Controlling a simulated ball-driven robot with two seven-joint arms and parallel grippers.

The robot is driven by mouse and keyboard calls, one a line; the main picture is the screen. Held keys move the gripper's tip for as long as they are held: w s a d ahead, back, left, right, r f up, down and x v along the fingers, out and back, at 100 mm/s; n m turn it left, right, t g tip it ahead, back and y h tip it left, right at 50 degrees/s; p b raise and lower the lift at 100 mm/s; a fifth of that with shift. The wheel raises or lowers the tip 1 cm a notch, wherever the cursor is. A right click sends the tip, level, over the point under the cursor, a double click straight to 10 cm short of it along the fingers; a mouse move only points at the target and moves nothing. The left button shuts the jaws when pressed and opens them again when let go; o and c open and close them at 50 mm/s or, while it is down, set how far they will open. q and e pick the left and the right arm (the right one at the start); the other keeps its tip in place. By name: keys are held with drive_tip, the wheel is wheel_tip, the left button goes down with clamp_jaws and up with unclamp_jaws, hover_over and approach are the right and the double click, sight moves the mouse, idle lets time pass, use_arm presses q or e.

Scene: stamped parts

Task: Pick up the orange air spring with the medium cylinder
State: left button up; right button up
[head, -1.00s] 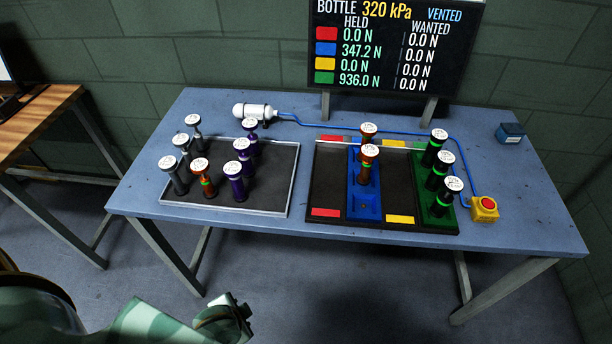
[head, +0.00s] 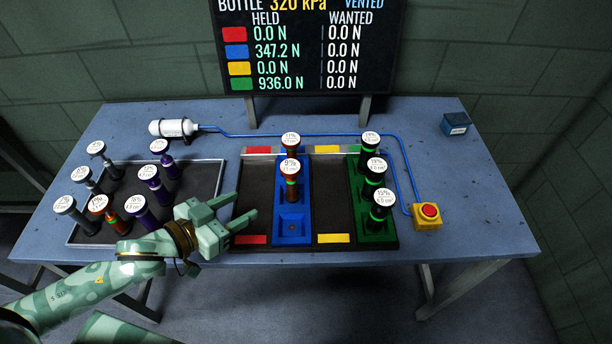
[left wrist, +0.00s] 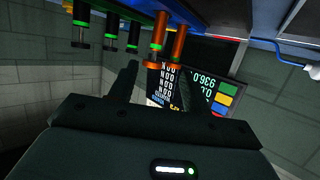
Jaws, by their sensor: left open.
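One orange air spring (head: 119,222) with a white round cap stands in the left dark tray, at its front. Two more orange air springs stand in the blue lane of the right-hand rack, a front one (head: 291,189) and a rear one (head: 290,152). The cap print is too small to compare cylinder sizes surely. My left gripper (head: 244,207) is open and empty, between the tray and the blue lane, its fingers pointing right. The left wrist view is upside down; two orange springs (left wrist: 179,46) show beyond the open fingers. My right gripper is not in view.
Grey and purple springs (head: 160,192) stand in the left tray (head: 190,162). Several black-green springs (head: 376,177) fill the green lane. A yellow box with a red button (head: 428,212) is at right, a white bottle (head: 173,127) behind. The red and yellow lanes are empty.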

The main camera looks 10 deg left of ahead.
sight(287, 182)
use_arm(q)
drive_tip(key=b+x, duration=0.2)
drive_tip(key=x, duration=0.5)
drive_tip(key=shift+w+d+f, duration=0.1)
drive_tip(key=shift+w, duration=0.2)
drive_tip(key=shift+b+x, duration=0.4)
drive_tip(key=shift+x, duration=0.8)
drive_tip(key=shift+w+d, duration=0.35)
drive_tip(key=shift+d, duration=0.1)
drive_tip(key=b+x, duration=0.2)
drive_tip(key=x, duration=0.2)
drive_tip(key=shift+d, duration=0.15)
drive_tip(key=shift+w+d, duration=0.1)
drive_tip(key=shift+w, duration=0.1)
drive_tip(key=shift+s+r, duration=0.1)
drive_tip(key=shift+r, duration=0.1)
clamp_jaws()
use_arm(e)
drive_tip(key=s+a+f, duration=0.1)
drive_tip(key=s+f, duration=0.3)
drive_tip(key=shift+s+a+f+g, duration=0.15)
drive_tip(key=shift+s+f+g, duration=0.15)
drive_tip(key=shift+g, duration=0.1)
